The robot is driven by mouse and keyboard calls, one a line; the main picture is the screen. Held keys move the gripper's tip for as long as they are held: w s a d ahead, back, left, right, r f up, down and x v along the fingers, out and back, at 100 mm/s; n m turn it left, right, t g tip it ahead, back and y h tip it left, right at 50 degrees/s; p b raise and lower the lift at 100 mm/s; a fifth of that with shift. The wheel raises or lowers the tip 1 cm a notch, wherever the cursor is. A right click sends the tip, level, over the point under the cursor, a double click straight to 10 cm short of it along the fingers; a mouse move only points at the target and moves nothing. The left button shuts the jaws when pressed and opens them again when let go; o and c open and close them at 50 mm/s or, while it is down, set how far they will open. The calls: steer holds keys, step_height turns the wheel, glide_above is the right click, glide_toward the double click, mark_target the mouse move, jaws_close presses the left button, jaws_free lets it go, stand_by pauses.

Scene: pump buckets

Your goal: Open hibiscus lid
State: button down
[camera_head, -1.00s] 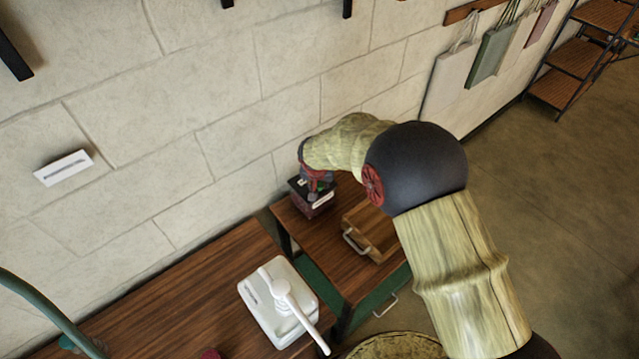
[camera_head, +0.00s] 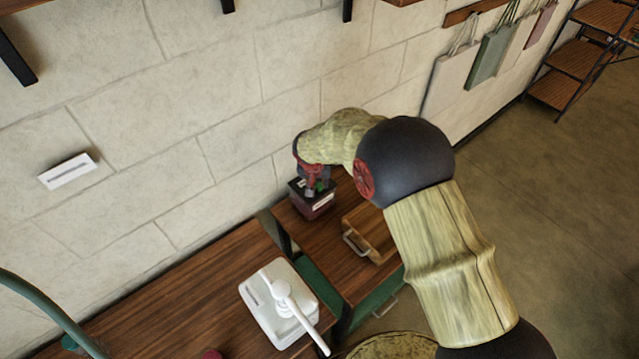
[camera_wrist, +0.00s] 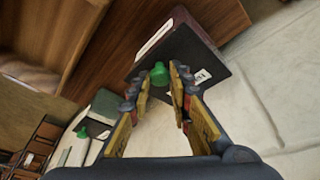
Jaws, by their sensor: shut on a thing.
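The hibiscus box is a small dark purple-red box (camera_head: 314,208) on the wooden table near the wall. Its black lid (camera_wrist: 193,55) has a green knob (camera_wrist: 159,74) and a small white label. My gripper (camera_head: 318,180) is above the box, pointing down. In the wrist view my gripper (camera_wrist: 160,82) has one finger on each side of the green knob and is shut on it. The lid looks level over the box in the head view. I cannot tell whether there is a gap under it. My arm hides part of the scene behind it.
A wooden tray with a metal handle (camera_head: 357,243) stands right of the box. A white pump container (camera_head: 268,300) stands on the nearer table (camera_head: 170,300). The stone wall (camera_head: 235,150) is close behind the box. Bags (camera_head: 490,55) hang farther right.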

steer(key=shift+w+a+r+g+h+p, duration=0.3)
steer(key=shift+w+r+g+h+p, duration=0.1)
steer(key=shift+r+g+p, duration=0.3)
steer(key=shift+w+a+r+g+h+p, duration=0.35)
steer(key=shift+r+g+p, duration=0.2)
steer(key=shift+p, duration=0.25)
steer(key=shift+w+a+r+n+g+h+p, duration=0.3)
steer(key=shift+w+a+r+g+h+p, duration=0.15)
steer(key=shift+w+r+g+h+p, duration=0.45)
steer(key=shift+f, duration=0.15)
steer(key=c, duration=1.6)
jaws_free()
step_height(320, 180, up, 10)
